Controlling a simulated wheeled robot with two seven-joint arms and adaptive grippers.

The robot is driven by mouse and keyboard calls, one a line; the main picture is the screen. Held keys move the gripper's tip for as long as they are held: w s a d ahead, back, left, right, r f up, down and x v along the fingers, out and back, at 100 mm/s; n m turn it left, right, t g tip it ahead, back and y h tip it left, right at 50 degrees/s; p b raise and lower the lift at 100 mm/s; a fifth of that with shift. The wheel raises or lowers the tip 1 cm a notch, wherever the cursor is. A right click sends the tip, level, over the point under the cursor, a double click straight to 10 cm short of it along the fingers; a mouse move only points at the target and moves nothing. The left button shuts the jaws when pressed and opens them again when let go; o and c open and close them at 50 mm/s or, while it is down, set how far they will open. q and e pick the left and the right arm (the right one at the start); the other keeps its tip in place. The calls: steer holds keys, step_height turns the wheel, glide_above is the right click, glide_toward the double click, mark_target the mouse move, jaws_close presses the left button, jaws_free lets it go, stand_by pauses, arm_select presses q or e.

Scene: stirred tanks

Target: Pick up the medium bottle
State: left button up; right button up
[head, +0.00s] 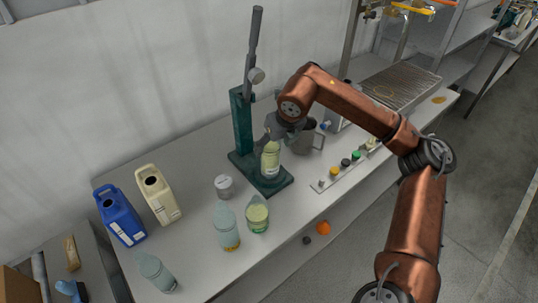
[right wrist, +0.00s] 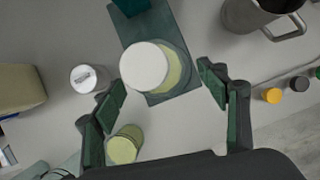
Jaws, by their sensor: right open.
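A bottle with a yellow-green body (head: 270,163) stands upright on the dark green base of a press-like stand (head: 245,140). In the right wrist view the bottle's pale round top (right wrist: 145,66) lies beyond and between the finger pads. My right gripper (head: 273,131) is above this bottle, partly hidden by its own arm. In the right wrist view its fingers (right wrist: 163,84) are spread and hold nothing. Other bottles are a squat yellow-green one (head: 257,216), a pale one with a yellow bottom (head: 226,230) and a pale one at the front left (head: 155,272). I cannot tell which is called medium. My left gripper is out of view.
A white-lidded jar (head: 224,187) stands left of the base. A metal pitcher (head: 303,141) is close on the right, beside a strip of coloured knobs (head: 346,164). Blue (head: 121,215) and cream (head: 158,195) jugs stand at left.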

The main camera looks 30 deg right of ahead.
steer(key=b+x, duration=0.1)
steer(key=x, duration=0.4)
steer(key=shift+f, duration=0.25)
steer(key=shift+s, duration=0.1)
steer(key=shift+r, duration=0.1)
steer(key=shift+c, duration=0.4)
steer(key=c, duration=1.4)
steer(key=shift+c, duration=0.5)
steer(key=shift+r, duration=0.15)
